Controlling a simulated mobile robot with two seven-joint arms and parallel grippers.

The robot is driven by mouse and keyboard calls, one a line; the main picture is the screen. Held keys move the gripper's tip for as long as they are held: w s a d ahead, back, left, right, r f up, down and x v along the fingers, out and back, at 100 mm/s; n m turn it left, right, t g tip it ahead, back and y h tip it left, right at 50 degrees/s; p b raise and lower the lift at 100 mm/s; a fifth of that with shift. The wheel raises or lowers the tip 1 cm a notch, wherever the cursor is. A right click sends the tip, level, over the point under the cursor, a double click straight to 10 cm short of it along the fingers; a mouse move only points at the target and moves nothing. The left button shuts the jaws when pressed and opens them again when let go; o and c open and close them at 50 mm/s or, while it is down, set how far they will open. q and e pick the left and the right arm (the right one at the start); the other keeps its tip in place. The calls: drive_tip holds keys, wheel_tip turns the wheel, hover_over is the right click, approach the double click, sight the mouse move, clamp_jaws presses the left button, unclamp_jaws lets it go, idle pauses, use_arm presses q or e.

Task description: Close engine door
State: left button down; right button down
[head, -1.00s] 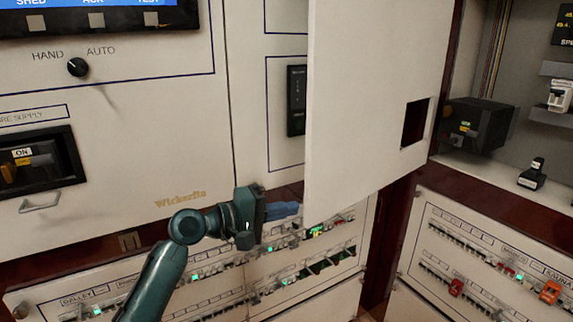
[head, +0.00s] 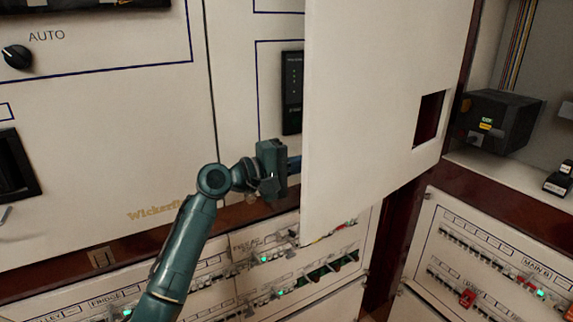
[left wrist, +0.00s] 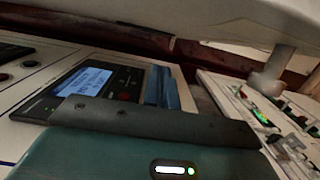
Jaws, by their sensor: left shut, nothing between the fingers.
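The engine door is most likely the white panel (head: 375,90) standing swung open in the head view, with a square cutout near its lower right corner. Its free edge is on the left, and its hinge side is towards the right. My left gripper (head: 293,164) is shut and empty, at the door's left edge near its lower part. The fingertips are partly hidden behind that edge; I cannot tell whether they touch the door. In the left wrist view the blue fingers (left wrist: 161,88) show beyond the gripper body. My right gripper is not in view.
A black box (head: 503,118) sits in the open compartment to the right. Breaker rows (head: 285,255) with green lights run below the door, and another breaker panel (head: 490,260) stands at lower right. A black device (head: 292,92) is on the panel left of the door.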

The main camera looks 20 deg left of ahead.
sight(329, 168)
use_arm(q)
drive_tip(key=shift+s+d+p, duration=0.2)
drive_tip(key=shift+d+p, duration=0.05)
drive_tip(key=shift+d, duration=0.9)
drive_tip(key=shift+s+d+p, duration=0.15)
drive_tip(key=shift+d+p, duration=0.05)
drive_tip(key=shift+d, duration=0.9)
drive_tip(key=shift+d, duration=0.1)
